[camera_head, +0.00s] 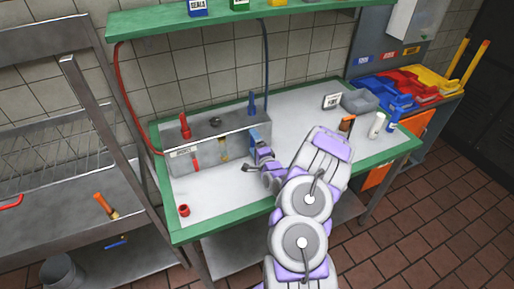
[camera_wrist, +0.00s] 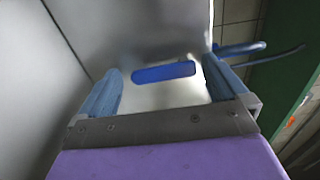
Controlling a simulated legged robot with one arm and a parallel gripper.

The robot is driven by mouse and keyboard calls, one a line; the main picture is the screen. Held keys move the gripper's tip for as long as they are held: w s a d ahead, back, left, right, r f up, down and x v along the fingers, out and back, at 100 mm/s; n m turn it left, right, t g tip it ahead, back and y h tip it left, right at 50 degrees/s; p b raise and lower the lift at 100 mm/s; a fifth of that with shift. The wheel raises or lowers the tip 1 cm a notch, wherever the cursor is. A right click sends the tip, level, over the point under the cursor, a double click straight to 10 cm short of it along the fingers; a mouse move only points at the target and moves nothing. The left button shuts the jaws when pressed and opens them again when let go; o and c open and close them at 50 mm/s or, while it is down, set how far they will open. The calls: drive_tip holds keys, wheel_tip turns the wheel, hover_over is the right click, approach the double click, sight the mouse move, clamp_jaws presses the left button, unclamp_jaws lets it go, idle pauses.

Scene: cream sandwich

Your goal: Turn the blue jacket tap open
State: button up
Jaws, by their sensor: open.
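The blue tap handle (camera_wrist: 163,71) is a short rounded bar in the wrist view. It lies roughly crosswise, in line between the two blue fingers of my gripper (camera_wrist: 160,78). The fingers are spread, with a gap on each side of the handle, so nothing is gripped. In the head view my gripper (camera_head: 254,140) is at the right end of the front of the grey metal box (camera_head: 228,137). It hides the blue tap handle there. Whether a finger touches the box is unclear.
A red lever (camera_head: 196,165) is on the box front. Red (camera_head: 185,126) and blue (camera_head: 252,103) upright fittings stand on top, near red (camera_head: 122,90) and blue (camera_head: 265,60) hoses. A red cap (camera_head: 183,210) sits on the green-edged table (camera_head: 215,211). The front left tabletop is mostly clear.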

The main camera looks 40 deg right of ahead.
drive_tip(key=p+v, duration=0.2)
drive_tip(key=v, duration=1.5)
drive_tip(key=shift+s+d+f, duration=0.1)
drive_tip(key=shift+s+d, duration=0.05)
drive_tip(key=shift+s, duration=0.05)
drive_tip(key=shift+w, duration=0.1)
